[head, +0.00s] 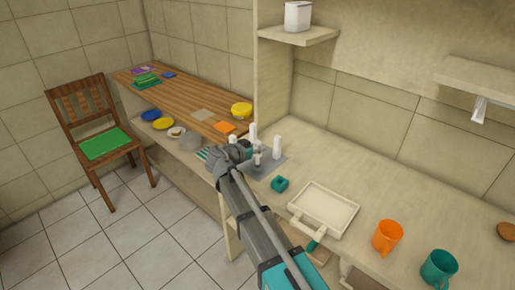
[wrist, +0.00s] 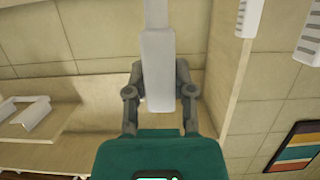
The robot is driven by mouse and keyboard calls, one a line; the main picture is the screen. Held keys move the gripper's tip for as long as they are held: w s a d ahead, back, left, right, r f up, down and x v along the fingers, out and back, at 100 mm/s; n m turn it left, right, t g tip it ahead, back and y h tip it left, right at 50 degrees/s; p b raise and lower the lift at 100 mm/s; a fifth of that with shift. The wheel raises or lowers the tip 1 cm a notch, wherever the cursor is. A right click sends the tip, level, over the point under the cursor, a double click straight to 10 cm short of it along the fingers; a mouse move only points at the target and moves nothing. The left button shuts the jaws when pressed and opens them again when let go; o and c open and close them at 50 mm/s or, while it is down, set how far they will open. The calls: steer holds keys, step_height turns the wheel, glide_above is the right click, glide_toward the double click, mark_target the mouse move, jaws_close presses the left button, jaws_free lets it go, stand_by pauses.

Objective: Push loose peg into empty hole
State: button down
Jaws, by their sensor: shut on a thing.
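My gripper (wrist: 160,88) is shut on a white peg (wrist: 158,62), whose pale block sits between its two fingers in the wrist view. In the head view, my gripper (head: 247,151) is at the left edge of a grey plate (head: 273,164) on the counter. White pegs stand around it: one at the right of the plate (head: 277,147), one behind (head: 253,131) and a shorter one (head: 257,158) close to the fingers. I cannot tell which of them is the held one. The empty hole cannot be made out, and my wrist covers part of the plate.
A small teal block (head: 280,184) and a cream tray (head: 326,207) are on the counter in front of the plate. An orange mug (head: 387,237) and a teal mug (head: 438,268) stand further right. The counter behind the tray is clear.

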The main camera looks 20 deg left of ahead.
mark_target(255, 156)
steer(key=shift+f+b, duration=1.8)
steer(key=shift+f, duration=0.05)
steer(key=shift+c, duration=2)
jaws_free()
steer(key=o, duration=0.4)
steer(key=shift+s, duration=0.1)
steer(key=p+v, duration=0.3)
steer(key=v, duration=0.6)
steer(key=shift+s+r, duration=0.2)
steer(key=shift+s, duration=0.15)
steer(key=shift+a, duration=0.1)
